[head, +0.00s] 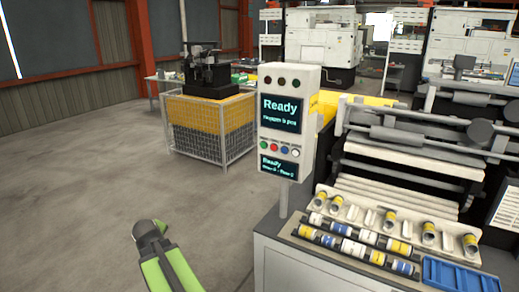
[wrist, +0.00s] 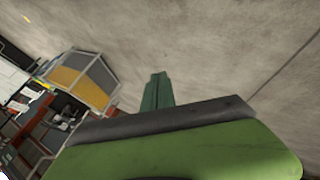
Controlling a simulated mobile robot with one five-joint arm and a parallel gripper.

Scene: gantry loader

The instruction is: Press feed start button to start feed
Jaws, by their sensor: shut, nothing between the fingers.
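A white control panel (head: 289,110) stands on a post at the middle of the head view. Its upper screen (head: 281,113) reads "Ready" in light letters, and a smaller screen (head: 278,165) below also reads "Ready". Between the screens is a row of small round buttons: green (head: 265,146), red (head: 275,147), blue (head: 285,149) and white (head: 295,153). Their labels are too small to read, so I cannot tell which one is feed start. My gripper (wrist: 158,78) is shut and empty, over bare floor in the wrist view. It is apart from the panel, to its lower left in the head view.
Right of the panel is the loader machine with rollers (head: 400,165) and a rack of coloured cylinders (head: 350,248). A blue tray (head: 460,277) lies at the lower right. A yellow-and-mesh crate (head: 210,135) stands behind left. The floor (head: 80,200) at left is clear.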

